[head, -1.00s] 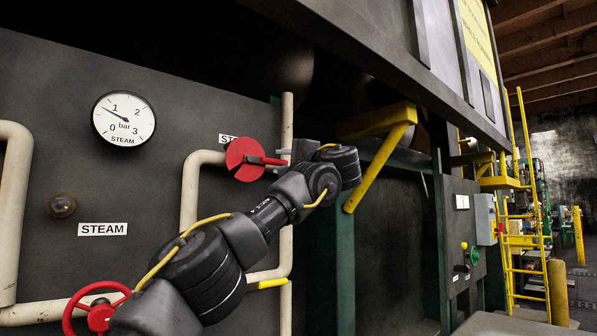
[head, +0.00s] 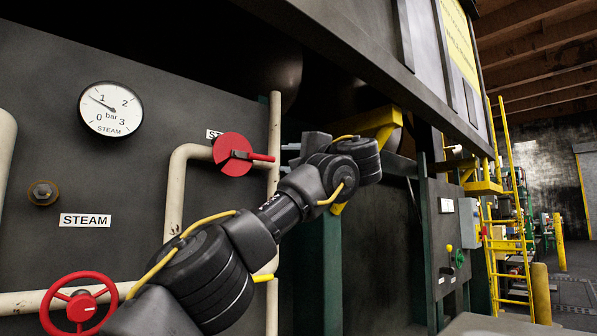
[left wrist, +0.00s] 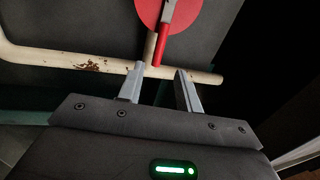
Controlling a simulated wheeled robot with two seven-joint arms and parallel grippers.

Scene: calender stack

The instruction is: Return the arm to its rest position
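My left gripper (head: 287,154) points left from the end of my arm, just right of the red valve disc (head: 233,154) on the pale pipe. Its two fingers are apart with nothing between them in the left wrist view (left wrist: 160,72). The valve's red lever (head: 262,157) sticks out to the right, its end close to the fingertips. In the left wrist view the lever (left wrist: 161,45) ends just beyond the gap between the fingers; whether they touch I cannot tell. My right gripper is not in view.
A red handwheel (head: 80,306) sits at lower left, below a steam gauge (head: 111,109). Pale pipes (head: 174,195) run over the dark panel. A yellow bracket (head: 385,122) is behind my wrist. A yellow ladder (head: 515,230) and open floor (head: 572,290) lie at right.

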